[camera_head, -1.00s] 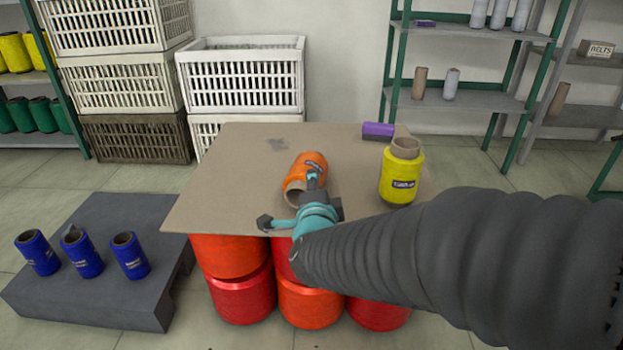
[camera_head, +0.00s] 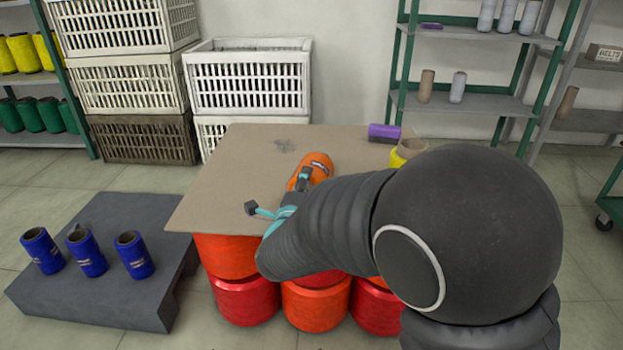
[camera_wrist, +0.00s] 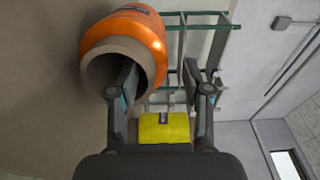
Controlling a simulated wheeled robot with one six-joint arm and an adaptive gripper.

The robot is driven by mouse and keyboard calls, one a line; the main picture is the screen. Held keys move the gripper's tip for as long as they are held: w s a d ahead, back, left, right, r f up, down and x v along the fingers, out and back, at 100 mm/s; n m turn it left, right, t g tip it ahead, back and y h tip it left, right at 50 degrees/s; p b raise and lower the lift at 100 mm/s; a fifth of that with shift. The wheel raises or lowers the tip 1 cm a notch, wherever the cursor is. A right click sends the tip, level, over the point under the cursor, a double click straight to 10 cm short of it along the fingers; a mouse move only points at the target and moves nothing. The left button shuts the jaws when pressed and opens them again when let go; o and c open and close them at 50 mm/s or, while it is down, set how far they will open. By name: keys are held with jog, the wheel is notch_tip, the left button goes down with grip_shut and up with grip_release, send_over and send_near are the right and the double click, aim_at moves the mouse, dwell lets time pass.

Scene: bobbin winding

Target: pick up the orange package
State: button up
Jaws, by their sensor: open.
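The orange package (camera_head: 318,162) is a spool with a brown tube, lying on its side on the cardboard-coloured tabletop (camera_head: 225,190). In the head view its near end is partly hidden by my gripper (camera_head: 280,193). In the wrist view the orange package (camera_wrist: 140,32) is at the upper left, its hollow tube end facing me. My gripper (camera_wrist: 165,75) is open, its fingers wide apart. The left finger overlaps the tube's opening in the picture; I cannot tell whether it is inside or touching. The right finger is clear of the package, with nothing gripped.
A yellow spool (camera_head: 398,159) stands at the table's right, mostly hidden by my arm; it also shows in the wrist view (camera_wrist: 165,130). Blue spools (camera_head: 86,253) stand on a low grey platform (camera_head: 110,297). The table's left side is free.

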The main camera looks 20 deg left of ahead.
jog(key=shift+w+a, duration=0.15)
jog(key=shift+w, duration=0.75)
jog(key=shift+w+a, duration=0.2)
jog(key=shift+w, duration=0.75)
jog(key=shift+w+a, duration=0.15)
jog(key=shift+w, duration=0.75)
grip_shut()
